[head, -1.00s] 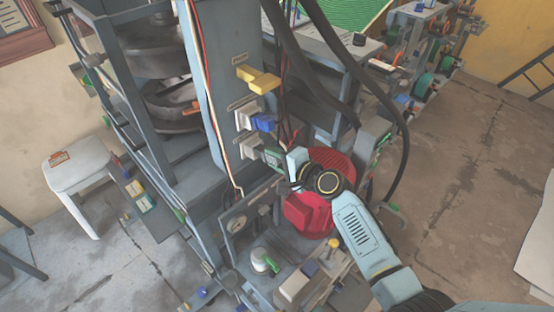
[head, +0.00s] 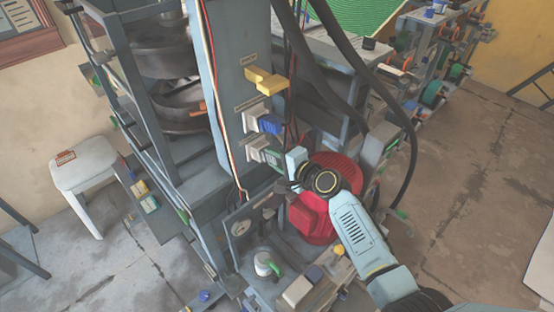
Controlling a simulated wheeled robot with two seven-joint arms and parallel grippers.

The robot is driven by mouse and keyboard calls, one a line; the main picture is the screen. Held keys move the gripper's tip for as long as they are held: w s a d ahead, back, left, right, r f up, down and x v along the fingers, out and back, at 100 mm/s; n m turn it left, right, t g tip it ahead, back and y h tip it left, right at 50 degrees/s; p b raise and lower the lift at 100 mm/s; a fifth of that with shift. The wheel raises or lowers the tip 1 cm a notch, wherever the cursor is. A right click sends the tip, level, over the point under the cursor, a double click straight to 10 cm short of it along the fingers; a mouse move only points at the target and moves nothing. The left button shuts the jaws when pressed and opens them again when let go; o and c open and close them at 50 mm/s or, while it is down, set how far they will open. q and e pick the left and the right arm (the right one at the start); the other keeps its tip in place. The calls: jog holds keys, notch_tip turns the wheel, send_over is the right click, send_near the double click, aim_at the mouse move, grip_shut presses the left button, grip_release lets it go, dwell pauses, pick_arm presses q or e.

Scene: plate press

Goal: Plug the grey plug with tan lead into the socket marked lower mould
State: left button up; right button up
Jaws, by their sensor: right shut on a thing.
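A grey-blue column (head: 236,70) carries a row of sockets one above another. The top one has a yellow part (head: 265,80) on it. The middle one holds a blue plug (head: 269,124). The lowest socket (head: 257,147) has a green part (head: 273,158) at its front. The labels are too small to read. My right gripper (head: 283,187) is just right of and below the lowest socket. It is shut on a small grey thing that looks like the grey plug, mostly hidden by the gripper. No tan lead can be traced from it. My left gripper is not in view.
A red rounded machine part (head: 318,219) lies behind my right wrist. Thick black cables (head: 385,85) hang to the right of the column. A white stool (head: 85,170) stands left.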

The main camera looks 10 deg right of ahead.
jog(key=o, duration=1.1)
jog(key=shift+s+d+r, duration=0.1)
jog(key=shift+s+d, duration=0.15)
jog(key=shift+s, duration=0.15)
jog(key=p+v, duration=0.2)
jog(key=v, duration=1)
jog(key=shift+s+r, duration=0.1)
jog(key=shift+s, duration=0.05)
jog(key=shift+s, duration=0.1)
